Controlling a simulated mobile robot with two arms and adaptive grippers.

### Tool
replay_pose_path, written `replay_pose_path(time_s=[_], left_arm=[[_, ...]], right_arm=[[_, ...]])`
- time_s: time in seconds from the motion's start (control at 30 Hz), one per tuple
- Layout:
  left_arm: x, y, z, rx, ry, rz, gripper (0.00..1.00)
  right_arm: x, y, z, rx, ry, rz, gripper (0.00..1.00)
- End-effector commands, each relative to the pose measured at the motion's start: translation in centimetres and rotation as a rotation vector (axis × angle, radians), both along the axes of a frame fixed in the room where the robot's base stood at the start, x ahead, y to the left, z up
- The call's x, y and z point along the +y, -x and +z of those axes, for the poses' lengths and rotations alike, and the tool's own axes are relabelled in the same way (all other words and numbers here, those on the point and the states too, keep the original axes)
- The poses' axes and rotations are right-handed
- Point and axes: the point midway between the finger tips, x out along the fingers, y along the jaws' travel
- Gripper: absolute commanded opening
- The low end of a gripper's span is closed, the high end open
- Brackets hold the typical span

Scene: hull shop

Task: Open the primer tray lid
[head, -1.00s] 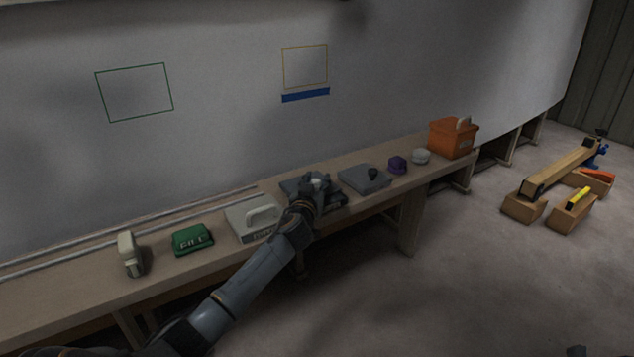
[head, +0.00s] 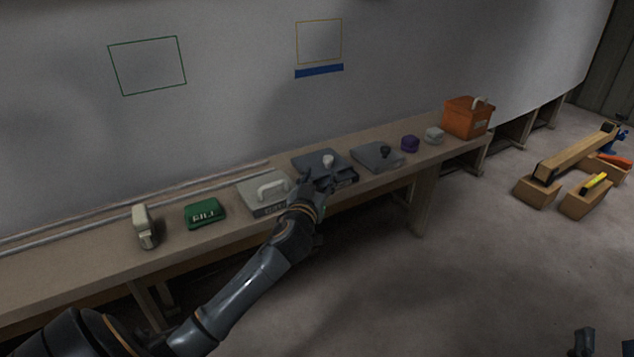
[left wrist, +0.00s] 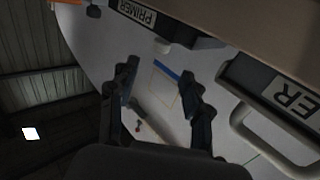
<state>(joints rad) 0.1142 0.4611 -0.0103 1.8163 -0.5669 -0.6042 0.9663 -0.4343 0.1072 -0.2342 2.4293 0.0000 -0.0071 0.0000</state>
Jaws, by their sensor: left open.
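The primer tray (head: 312,161) is a dark grey tray with a flat lid and a pale knob (head: 328,160), on the bench. The lid looks closed. Its PRIMER label (left wrist: 136,12) shows at the top of the left wrist view, and the knob (left wrist: 161,46) hangs near it there. My left gripper (head: 318,184) is open and empty at the tray's front edge, below the knob in the picture, and hides part of the tray's front. Its two fingers stand wide apart in the left wrist view (left wrist: 162,84). Dark tips at the lower right, apparently my right gripper (head: 578,343), are only partly in view.
Left of the tray is a pale case (head: 248,193) with a white handle, then a green box (head: 204,213) and a cream tool (head: 144,227). Right of it are a grey tray with black knob (head: 370,155), a purple item (head: 410,144) and an orange box (head: 466,118).

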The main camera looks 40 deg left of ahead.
Motion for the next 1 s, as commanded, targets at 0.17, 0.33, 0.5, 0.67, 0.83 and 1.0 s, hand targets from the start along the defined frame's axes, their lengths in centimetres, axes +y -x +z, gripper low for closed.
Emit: replay_pose_path(time_s=[0.17, 0.33, 0.5, 0.67, 0.83, 1.0], left_arm=[[-0.6, 1.5, 0.0, 0.000, 0.001, 0.000, 0.49], [-0.7, 1.8, 0.0, 0.000, 0.000, 0.001, 0.49], [-0.7, 1.8, 0.0, 0.000, 0.000, 0.001, 0.45], [-0.9, 1.8, 0.1, 0.038, -0.072, 0.009, 0.12], [-1.6, 1.9, 0.2, 0.210, -0.388, 0.036, 0.00], [-2.6, 2.1, 0.1, 0.458, -0.817, 0.054, 0.00]], right_arm=[[0.0, 0.0, 0.0, 0.000, 0.000, 0.000, 0.40], [0.0, 0.0, 0.0, 0.000, 0.000, 0.000, 0.40], [0.0, 0.0, 0.0, 0.000, 0.000, 0.000, 0.40], [0.0, -0.4, -0.6, 0.045, 0.013, -0.002, 0.40], [-0.2, -1.3, -3.9, 0.236, 0.065, -0.013, 0.40], [-0.9, -1.4, -8.8, 0.495, 0.132, -0.028, 0.40]])
